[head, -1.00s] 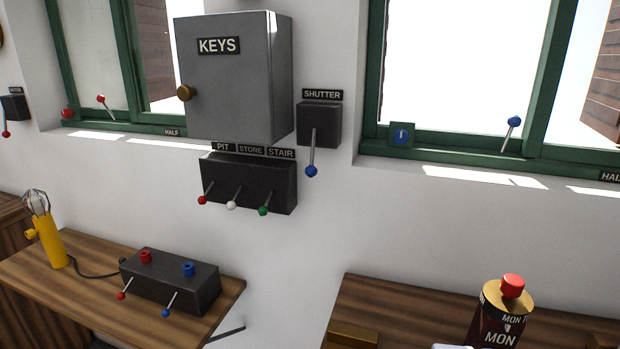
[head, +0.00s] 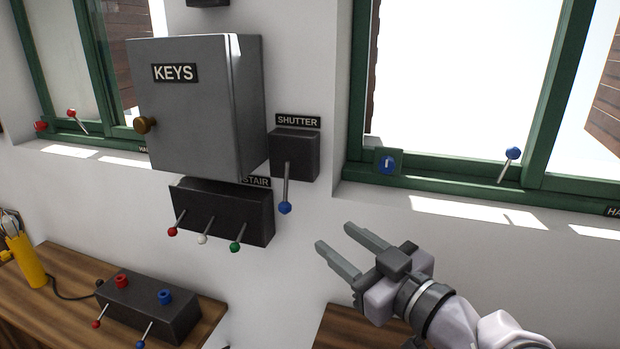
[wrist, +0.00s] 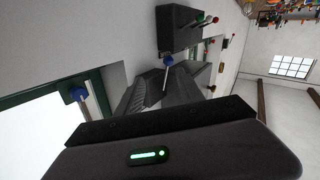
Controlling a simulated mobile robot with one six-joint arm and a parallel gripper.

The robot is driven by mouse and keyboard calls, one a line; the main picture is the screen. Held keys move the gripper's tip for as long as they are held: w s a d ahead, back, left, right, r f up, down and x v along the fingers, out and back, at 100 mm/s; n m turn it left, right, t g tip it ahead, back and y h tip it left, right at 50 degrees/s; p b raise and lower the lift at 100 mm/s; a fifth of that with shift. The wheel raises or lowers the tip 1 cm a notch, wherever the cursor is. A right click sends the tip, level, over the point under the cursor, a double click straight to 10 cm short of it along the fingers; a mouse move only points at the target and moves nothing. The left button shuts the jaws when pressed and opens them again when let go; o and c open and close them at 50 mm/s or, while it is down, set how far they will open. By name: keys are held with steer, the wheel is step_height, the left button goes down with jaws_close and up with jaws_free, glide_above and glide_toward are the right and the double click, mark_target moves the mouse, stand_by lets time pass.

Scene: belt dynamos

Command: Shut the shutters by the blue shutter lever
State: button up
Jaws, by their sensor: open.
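The blue shutter lever (head: 286,190) hangs down from a dark wall box (head: 294,155) labelled SHUTTER, its blue knob at the bottom. My gripper (head: 336,237) is open and empty, to the right of and slightly below the knob in the head view, apart from it in the picture. In the wrist view a blue-knobbed lever (wrist: 168,61), which appears to be this one, shows close to my grey fingers (wrist: 150,98). Brown wooden shutters stand open outside the right window, one at its right (head: 604,110) and a strip at its left (head: 373,75).
A grey KEYS cabinet (head: 195,105) is left of the shutter box. Below it a dark box (head: 222,212) has red, white and green levers. Another blue lever (head: 511,160) is on the right window. A two-lever box (head: 148,305) lies on the left bench.

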mark_target(285, 188)
steer(key=w+a+y+b, duration=0.1)
steer(key=w+a, duration=1)
steer(key=w, duration=0.2)
steer(key=shift+a+n, duration=0.15)
steer(key=shift+n, duration=0.15)
steer(key=shift+w+r, duration=0.1)
jaws_close()
stand_by(0.8)
